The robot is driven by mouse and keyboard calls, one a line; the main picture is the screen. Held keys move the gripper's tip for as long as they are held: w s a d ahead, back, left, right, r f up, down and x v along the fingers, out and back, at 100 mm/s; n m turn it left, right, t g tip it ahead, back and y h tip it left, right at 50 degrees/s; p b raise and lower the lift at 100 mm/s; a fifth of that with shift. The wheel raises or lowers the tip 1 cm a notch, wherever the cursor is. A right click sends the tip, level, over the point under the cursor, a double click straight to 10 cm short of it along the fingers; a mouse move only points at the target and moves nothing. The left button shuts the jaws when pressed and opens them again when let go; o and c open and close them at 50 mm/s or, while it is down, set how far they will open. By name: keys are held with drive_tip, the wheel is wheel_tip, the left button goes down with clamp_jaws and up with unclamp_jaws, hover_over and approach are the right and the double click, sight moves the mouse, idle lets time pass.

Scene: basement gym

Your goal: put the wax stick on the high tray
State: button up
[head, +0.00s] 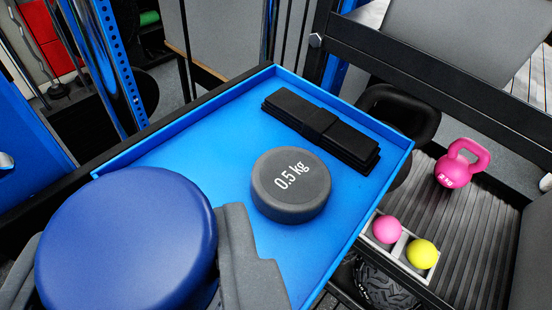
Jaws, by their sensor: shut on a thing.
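The wax stick (125,235) shows as a thick blue round-ended piece, seen end-on, large and close at the lower left. My gripper (135,272) has grey fingers on both sides of it and is shut on it. The high tray (215,150) is blue with a low rim. The wax stick and gripper cover the tray's near left part, and the gap below them is hidden, so I cannot tell whether the stick touches the tray.
A grey 0.5 kg weight (291,185) stands mid-tray, close right of my gripper. A folded black strap (320,130) lies along the far right rim. Lower right, a shelf holds a pink kettlebell (462,165), a pink ball (387,229) and a yellow ball (421,253). A blue upright (105,60) stands behind.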

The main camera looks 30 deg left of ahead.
drive_tip(key=shift+w+a+f, duration=0.25)
drive_tip(key=shift+w+f, duration=0.75)
drive_tip(key=shift+w, duration=0.2)
drive_tip(key=shift+w+a+f, duration=0.25)
drive_tip(key=shift+w+f, duration=0.7)
drive_tip(key=shift+w, duration=0.25)
drive_tip(key=shift+f, duration=0.15)
drive_tip(key=o, duration=1)
drive_tip(key=shift+d+r, duration=0.1)
drive_tip(key=shift+r, duration=0.1)
drive_tip(key=v, duration=1.2)
drive_tip(key=shift+f+b, duration=0.15)
drive_tip(key=shift+b, duration=0.25)
